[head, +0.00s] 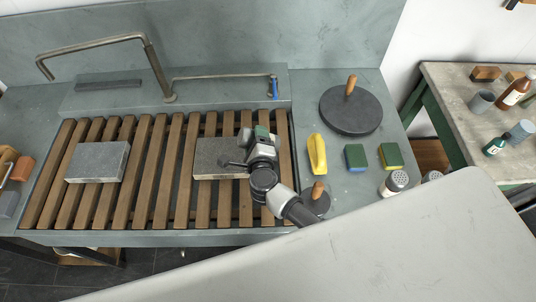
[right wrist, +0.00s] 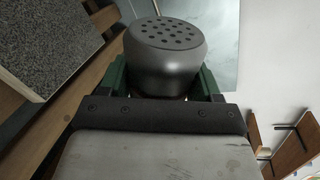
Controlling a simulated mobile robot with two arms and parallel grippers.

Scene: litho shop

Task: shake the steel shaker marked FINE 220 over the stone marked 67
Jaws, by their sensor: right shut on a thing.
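My right gripper (head: 262,142) is over the right edge of the right-hand grey stone (head: 212,158) on the slatted rack. In the right wrist view its green fingers are shut on a grey steel shaker (right wrist: 165,62) with a perforated top. In the head view the shaker is mostly hidden by the gripper, and I cannot tell its exact tilt. A speckled stone (right wrist: 45,45) shows at upper left in the wrist view, apart from the shaker. Another grey stone (head: 97,162) lies on the rack's left side. I cannot read marks on stones or shaker. My left gripper is not in view.
The wooden rack (head: 142,185) sits in the sink under a bent pipe (head: 155,70). Right of it are a yellow object (head: 317,153), two sponge-like blocks (head: 355,157), a large dark disc (head: 350,112) with a wooden handle, and another shaker (head: 394,184). Bottles stand on the right-hand table (head: 455,95).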

